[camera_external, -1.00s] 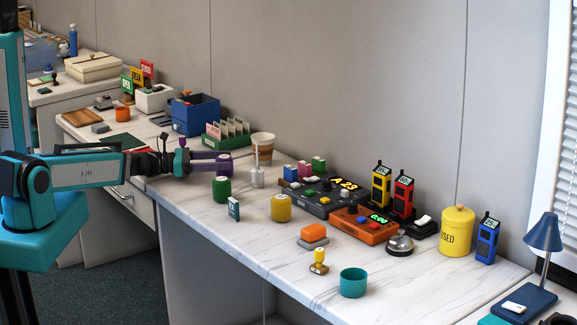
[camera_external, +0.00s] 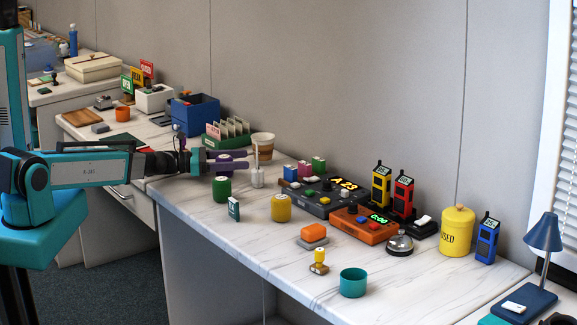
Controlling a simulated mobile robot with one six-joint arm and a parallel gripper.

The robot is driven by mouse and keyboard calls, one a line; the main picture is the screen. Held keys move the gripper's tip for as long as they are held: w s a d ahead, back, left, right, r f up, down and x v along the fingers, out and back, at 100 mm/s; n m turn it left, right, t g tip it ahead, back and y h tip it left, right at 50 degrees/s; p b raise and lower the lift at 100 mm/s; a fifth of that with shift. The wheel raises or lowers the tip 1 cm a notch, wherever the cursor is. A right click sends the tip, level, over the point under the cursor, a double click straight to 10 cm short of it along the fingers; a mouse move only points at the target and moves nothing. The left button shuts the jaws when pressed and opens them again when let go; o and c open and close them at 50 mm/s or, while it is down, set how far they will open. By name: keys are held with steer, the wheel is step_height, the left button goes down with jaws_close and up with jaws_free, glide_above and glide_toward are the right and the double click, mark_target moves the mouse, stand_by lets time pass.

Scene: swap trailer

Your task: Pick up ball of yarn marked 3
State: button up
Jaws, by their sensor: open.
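No number 3 can be read at this size, so I cannot tell which yarn is marked 3. A purple yarn roll (camera_external: 225,158) with a pale top stands near the back edge of the desk. My gripper (camera_external: 236,160) is open, reaching in from the left, its purple fingers level and around or beside that roll; contact cannot be told. Other rolls with pale tops are a green one (camera_external: 221,189) just in front, a yellow one (camera_external: 281,208) to the right, and a blue one (camera_external: 290,173), a purple-pink one (camera_external: 304,170) and a green one (camera_external: 318,164) behind.
A white brush-like holder (camera_external: 257,178) stands close right of my fingertips, with a striped cup (camera_external: 263,145) behind. A small teal box (camera_external: 233,209) stands in front. The desk's front is fairly clear.

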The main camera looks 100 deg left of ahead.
steer(key=c, duration=1.1)
steer(key=shift+r, duration=0.25)
